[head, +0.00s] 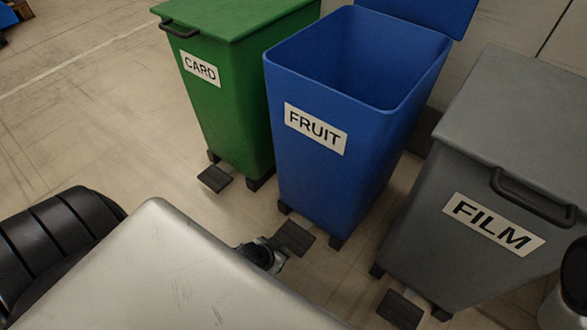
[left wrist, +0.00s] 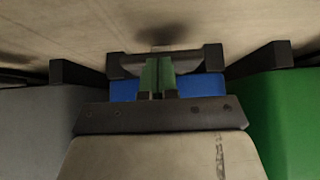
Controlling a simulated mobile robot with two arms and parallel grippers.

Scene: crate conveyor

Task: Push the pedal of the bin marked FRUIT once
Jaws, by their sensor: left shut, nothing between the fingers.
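The blue bin marked FRUIT (head: 335,170) stands in the middle of the head view, its lid (head: 425,12) raised and its inside looking empty. Its dark pedal (head: 295,237) sticks out low at the front, between the bin's feet. My left gripper (head: 277,250) is low beside the pedal's near side, partly hidden by my own body. In the left wrist view its green fingers (left wrist: 157,76) are shut and empty, overlapping the dark pedal area in front of the blue bin (left wrist: 125,90). Contact with the pedal cannot be told. My right gripper is not in view.
The green CARD bin (head: 235,95) stands left of the blue bin, lid shut, with its own pedal (head: 214,179). The grey FILM bin (head: 480,190) stands to the right, lid shut, with a pedal (head: 400,308).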

